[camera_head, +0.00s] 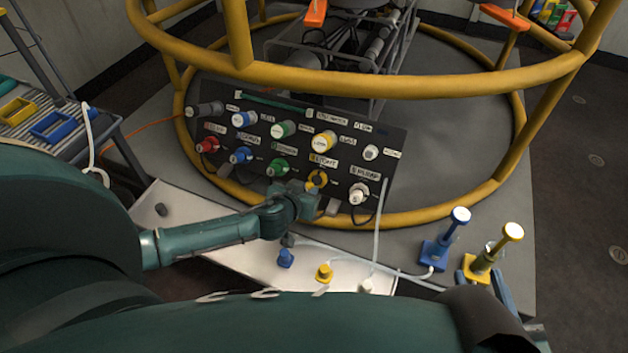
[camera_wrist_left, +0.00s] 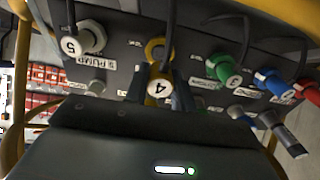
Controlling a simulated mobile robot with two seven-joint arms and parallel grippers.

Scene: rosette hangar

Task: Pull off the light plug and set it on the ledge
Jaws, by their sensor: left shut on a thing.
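The light plug (camera_wrist_left: 158,88) has a pale face marked 4 and a yellow rim, with a dark cable beside it. My left gripper (camera_wrist_left: 158,92) is shut on it, one dark finger on each side. Just beyond it is the yellow ring of the light socket (camera_wrist_left: 155,48), which also shows in the head view (camera_head: 317,179) under the LIGHT label. I cannot tell whether the plug still sits in the ring. In the head view, my left gripper (camera_head: 306,198) is at the panel's lower edge and hides the plug. The pale ledge (camera_head: 222,262) lies below the panel.
The dark panel (camera_head: 225,176) carries several other coloured plugs, including a white pump plug (camera_head: 359,191) right of the light socket. A blue piece (camera_head: 285,258), a yellow piece (camera_head: 324,272) and a dark cylinder (camera_head: 161,210) are on the ledge. A yellow rail (camera_head: 440,220) circles the panel.

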